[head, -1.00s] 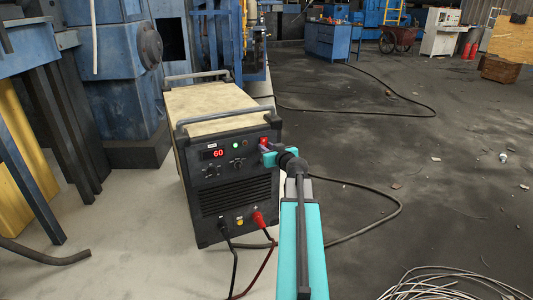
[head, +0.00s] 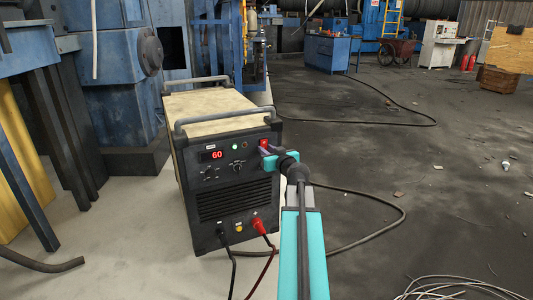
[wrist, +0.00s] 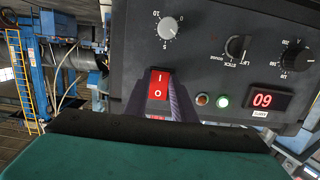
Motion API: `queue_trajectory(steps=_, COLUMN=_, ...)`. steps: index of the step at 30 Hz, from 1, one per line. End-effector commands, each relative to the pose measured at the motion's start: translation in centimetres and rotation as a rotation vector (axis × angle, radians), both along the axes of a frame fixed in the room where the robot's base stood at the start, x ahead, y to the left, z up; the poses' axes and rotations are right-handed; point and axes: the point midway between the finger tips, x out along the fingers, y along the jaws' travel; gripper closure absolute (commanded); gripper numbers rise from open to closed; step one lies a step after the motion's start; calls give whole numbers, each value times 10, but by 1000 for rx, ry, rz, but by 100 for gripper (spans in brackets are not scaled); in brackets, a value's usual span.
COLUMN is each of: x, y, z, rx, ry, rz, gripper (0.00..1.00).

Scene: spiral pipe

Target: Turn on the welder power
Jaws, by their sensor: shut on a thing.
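The welder (head: 235,205) is a dark box with a beige top, standing upright on the pale floor. Its red display (head: 212,155) is lit and reads 60. A green light (wrist: 222,101) glows beside the display in the wrist view. The red rocker switch (wrist: 159,85), marked I and O, is on the front panel; it also shows in the head view (head: 263,142). My gripper (wrist: 157,104) is at the panel, its dark fingers on either side of the switch and shut on it. The switch's lower edge is close to my gripper's body.
A red plug (head: 258,225) and a black plug sit low on the welder's front, with cables running down. A black cable (head: 385,225) loops over the dark floor to the right. Coiled wire (head: 465,287) lies at bottom right. Blue machinery (head: 115,85) stands left.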

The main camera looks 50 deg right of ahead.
Motion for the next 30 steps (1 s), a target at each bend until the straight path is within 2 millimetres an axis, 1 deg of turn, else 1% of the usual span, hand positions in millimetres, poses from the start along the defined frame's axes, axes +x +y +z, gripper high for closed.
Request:
queue_trajectory(steps=4, x=-1, y=-1, z=1, rx=0, ry=-1, rz=-3, gripper=99)
queue_trajectory(steps=5, x=-1, y=-1, z=1, rx=-1, ry=-1, rz=-3, gripper=75)
queue_trajectory(steps=6, x=-1, y=-1, z=1, rx=-1, ry=-1, rz=-3, gripper=68)
queue_trajectory(steps=8, x=-1, y=-1, z=0, rx=0, ry=0, rz=-3, gripper=58)
queue_trajectory(steps=20, x=-2, y=1, z=0, rx=0, ry=1, rz=0, gripper=58)
queue_trajectory(steps=26, x=-10, y=5, z=1, rx=0, ry=1, rz=0, gripper=58)
queue_trajectory(steps=30, x=-21, y=10, z=2, rx=0, ry=1, rz=0, gripper=58)
